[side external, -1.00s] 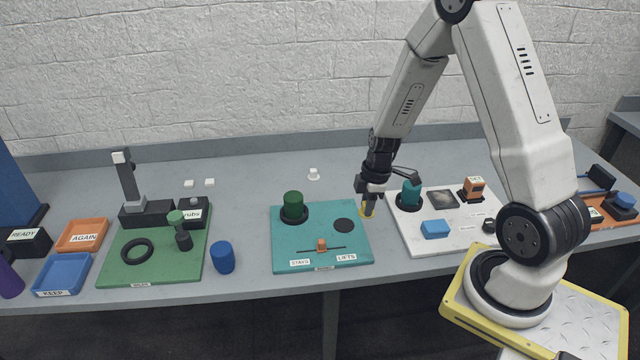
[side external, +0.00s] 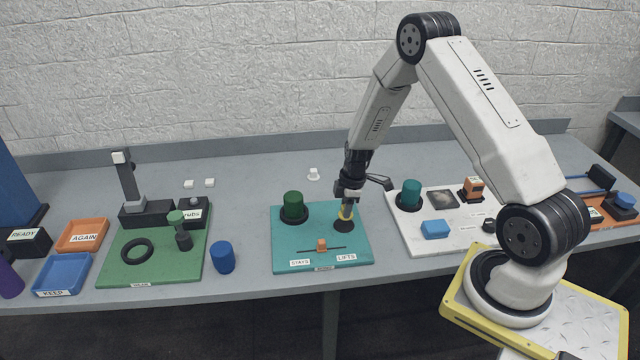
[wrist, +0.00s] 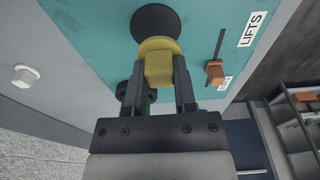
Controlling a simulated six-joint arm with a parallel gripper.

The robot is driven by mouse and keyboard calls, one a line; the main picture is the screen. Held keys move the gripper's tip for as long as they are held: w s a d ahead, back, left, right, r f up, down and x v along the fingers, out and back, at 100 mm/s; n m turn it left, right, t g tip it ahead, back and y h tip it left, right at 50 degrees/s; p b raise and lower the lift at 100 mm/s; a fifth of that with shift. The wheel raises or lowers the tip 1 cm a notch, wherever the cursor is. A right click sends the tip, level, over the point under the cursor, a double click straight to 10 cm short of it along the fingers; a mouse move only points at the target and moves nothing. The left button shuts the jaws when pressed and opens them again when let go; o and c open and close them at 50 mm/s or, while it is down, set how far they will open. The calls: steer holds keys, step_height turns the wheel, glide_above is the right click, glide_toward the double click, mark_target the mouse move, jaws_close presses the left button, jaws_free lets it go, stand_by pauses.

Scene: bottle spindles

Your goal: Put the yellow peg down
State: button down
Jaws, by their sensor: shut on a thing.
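My gripper (side external: 347,206) is shut on the yellow peg (side external: 346,214), above the teal board (side external: 295,250). In the wrist view the peg (wrist: 158,65) sits between the two fingers, its wider round end partly overlapping the black round spot (wrist: 154,22). In the side view the peg is over or just in front of that black spot (side external: 344,227) on the board's right half. I cannot tell whether the peg touches the board.
A dark green cylinder (side external: 293,206) stands in a black ring on the board's left. An orange slider (side external: 321,244) is on a slot at the front, near STAYS and LIFTS labels. A white board (side external: 450,248) with a teal cylinder (side external: 411,193) is to the right.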

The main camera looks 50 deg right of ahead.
steer(key=shift+f, duration=0.1)
steer(key=shift+w+f, duration=0.15)
steer(key=shift+f, duration=0.1)
steer(key=shift+d+f, duration=0.1)
steer(key=shift+f, duration=1.4)
steer(key=shift+f, duration=0.15)
steer(key=shift+c, duration=2.1)
jaws_free()
steer(key=shift+r, duration=0.2)
step_height(320, 180, up, 12)
steer(key=d, duration=0.1)
steer(key=shift+s, duration=0.45)
steer(key=shift+a, duration=0.1)
